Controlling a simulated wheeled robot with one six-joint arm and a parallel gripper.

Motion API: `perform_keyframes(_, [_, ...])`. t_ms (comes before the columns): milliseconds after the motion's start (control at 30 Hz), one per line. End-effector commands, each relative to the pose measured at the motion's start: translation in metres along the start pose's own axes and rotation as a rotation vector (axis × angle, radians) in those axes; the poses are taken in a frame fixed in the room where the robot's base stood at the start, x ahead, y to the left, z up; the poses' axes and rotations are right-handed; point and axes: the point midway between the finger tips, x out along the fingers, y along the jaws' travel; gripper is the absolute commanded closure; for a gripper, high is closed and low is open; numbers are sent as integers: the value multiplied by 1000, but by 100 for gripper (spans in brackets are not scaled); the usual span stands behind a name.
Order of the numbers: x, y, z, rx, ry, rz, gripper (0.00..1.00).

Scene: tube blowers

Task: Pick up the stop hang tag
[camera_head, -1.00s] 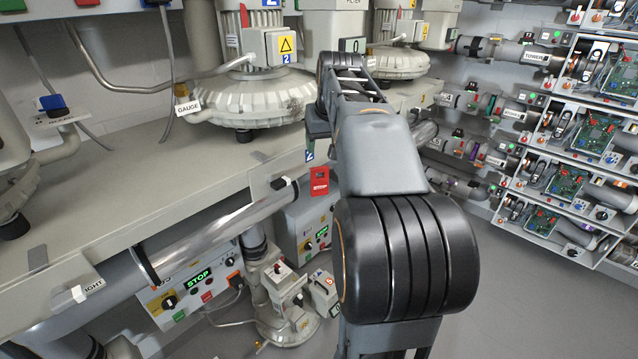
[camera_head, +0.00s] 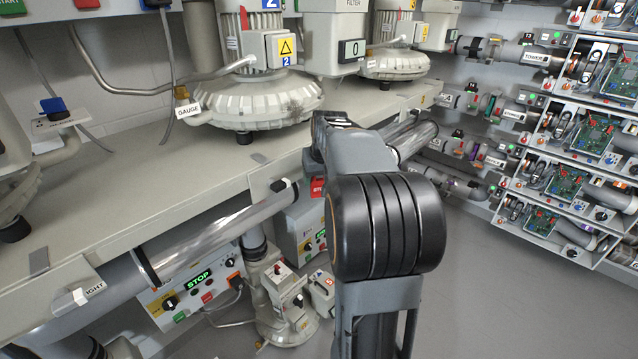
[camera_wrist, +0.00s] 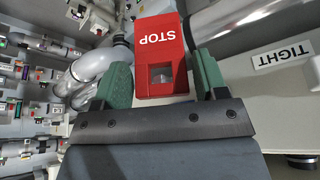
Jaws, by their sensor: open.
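The stop hang tag (camera_wrist: 160,52) is a red plate with white STOP lettering, upside down in the wrist view, with a small window in its lower part. My gripper (camera_wrist: 162,82) is open, with its two green-padded fingers on either side of the tag's lower end. I cannot tell whether the fingers touch it. In the head view only a small red part of the tag (camera_head: 318,187) shows beside my arm, which hides the rest. My gripper is hidden behind my arm in that view.
A metal pipe (camera_head: 215,232) runs along the bench (camera_head: 130,190) front edge. Control boxes (camera_head: 195,285) and a small pump (camera_head: 285,305) stand below.

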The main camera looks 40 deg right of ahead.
Motion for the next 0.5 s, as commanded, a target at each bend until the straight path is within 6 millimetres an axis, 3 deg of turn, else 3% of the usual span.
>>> perform_keyframes(367, [8,0,0,0,1,0,35])
perform_keyframes(500, [8,0,0,0,1,0,48])
